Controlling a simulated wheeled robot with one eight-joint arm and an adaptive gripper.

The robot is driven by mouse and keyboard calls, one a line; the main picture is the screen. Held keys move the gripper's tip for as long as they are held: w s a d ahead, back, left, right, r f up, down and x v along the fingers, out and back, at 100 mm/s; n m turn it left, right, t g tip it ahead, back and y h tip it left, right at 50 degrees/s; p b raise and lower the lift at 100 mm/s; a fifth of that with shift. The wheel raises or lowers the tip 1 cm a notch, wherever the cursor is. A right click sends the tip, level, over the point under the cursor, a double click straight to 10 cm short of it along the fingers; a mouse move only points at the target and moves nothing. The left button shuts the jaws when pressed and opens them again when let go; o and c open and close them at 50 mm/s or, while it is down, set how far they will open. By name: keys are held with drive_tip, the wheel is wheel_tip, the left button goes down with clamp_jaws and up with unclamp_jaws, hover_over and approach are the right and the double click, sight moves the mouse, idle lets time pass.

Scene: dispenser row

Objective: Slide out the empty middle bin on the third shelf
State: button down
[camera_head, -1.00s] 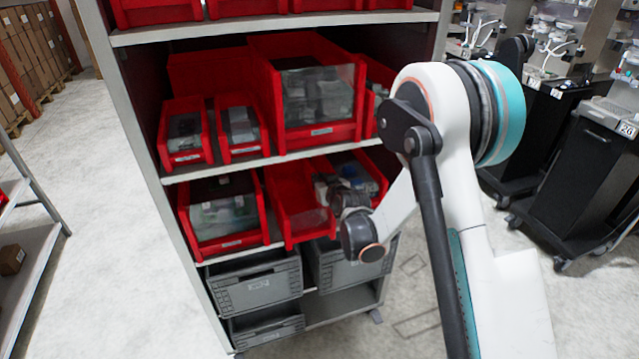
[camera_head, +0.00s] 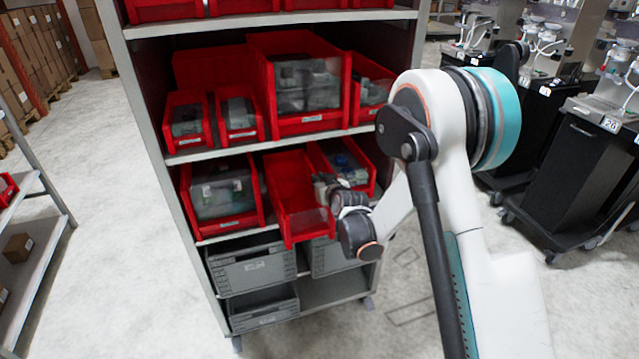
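The middle bin (camera_head: 291,188) on the third shelf is red and looks empty inside. Its front sticks out past the shelf edge (camera_head: 236,234), beyond the bins on either side. My gripper (camera_head: 326,188) is at the right side of this bin, near its front. My wrist and the small size hide the fingertips, so I cannot tell whether they are open or closed on the bin wall. The left bin (camera_head: 222,222) holds packets behind a clear front. The right bin (camera_head: 350,166) holds small items and is partly covered by my arm.
Red bins, including a large one (camera_head: 312,124), fill the shelf above. Grey crates (camera_head: 252,268) stand below, under the protruding bin. Bare floor (camera_head: 400,300) lies to the right. Black carts (camera_head: 565,165) stand further right, and another rack (camera_head: 40,255) is at the left.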

drive_tip(key=c, duration=1.6)
unclamp_jaws()
drive_tip(key=shift+c, duration=0.2)
drive_tip(key=v, duration=1.2)
drive_tip(key=shift+f, duration=0.1)
